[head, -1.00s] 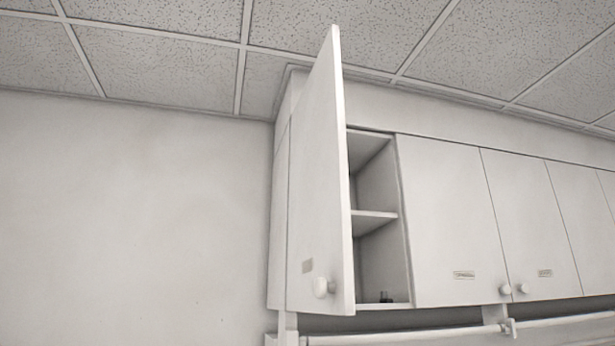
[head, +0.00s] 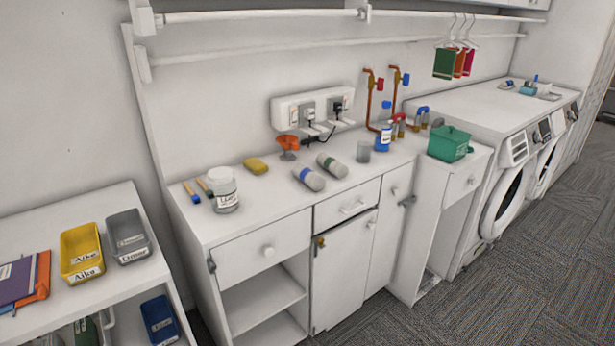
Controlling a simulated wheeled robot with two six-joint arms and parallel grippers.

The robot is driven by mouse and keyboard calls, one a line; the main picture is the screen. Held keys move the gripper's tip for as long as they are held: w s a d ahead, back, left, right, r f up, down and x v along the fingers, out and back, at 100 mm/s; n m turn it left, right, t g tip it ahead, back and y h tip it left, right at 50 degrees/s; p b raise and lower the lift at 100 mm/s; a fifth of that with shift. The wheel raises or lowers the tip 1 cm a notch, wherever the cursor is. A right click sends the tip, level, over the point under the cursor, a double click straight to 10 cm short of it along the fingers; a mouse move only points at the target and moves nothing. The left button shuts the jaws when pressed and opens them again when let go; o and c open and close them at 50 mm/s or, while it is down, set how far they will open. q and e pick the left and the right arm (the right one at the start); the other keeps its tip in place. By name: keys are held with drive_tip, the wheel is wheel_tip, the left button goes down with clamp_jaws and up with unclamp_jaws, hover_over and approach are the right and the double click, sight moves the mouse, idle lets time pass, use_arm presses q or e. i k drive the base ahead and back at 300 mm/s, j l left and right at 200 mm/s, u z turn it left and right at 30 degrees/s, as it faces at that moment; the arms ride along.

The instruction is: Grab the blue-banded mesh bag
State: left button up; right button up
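A grey roll-shaped bundle with a blue band (head: 308,179), which looks like the blue-banded mesh bag, lies on its side on the white counter near the front edge. A similar grey bundle with a green band (head: 332,165) lies just behind it to the right. They lie close together. The blue-banded one is in plain sight with nothing on top of it. Neither of my grippers shows in the head view.
Rails run above. A shelf with bins (head: 82,252) stands left. Carpet (head: 520,290) in front is clear.

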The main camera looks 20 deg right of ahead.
sight(310, 178)
drive_tip(key=i+l, duration=0.15)
drive_tip(key=l, duration=0.2)
drive_tip(key=i+l+u, duration=0.1)
drive_tip(key=l, duration=0.25)
drive_tip(key=i+l, duration=0.15)
drive_tip(key=l, duration=0.2)
drive_tip(key=i+l+u, duration=0.1)
drive_tip(key=l, duration=0.3)
drive_tip(key=i+j, duration=0.05)
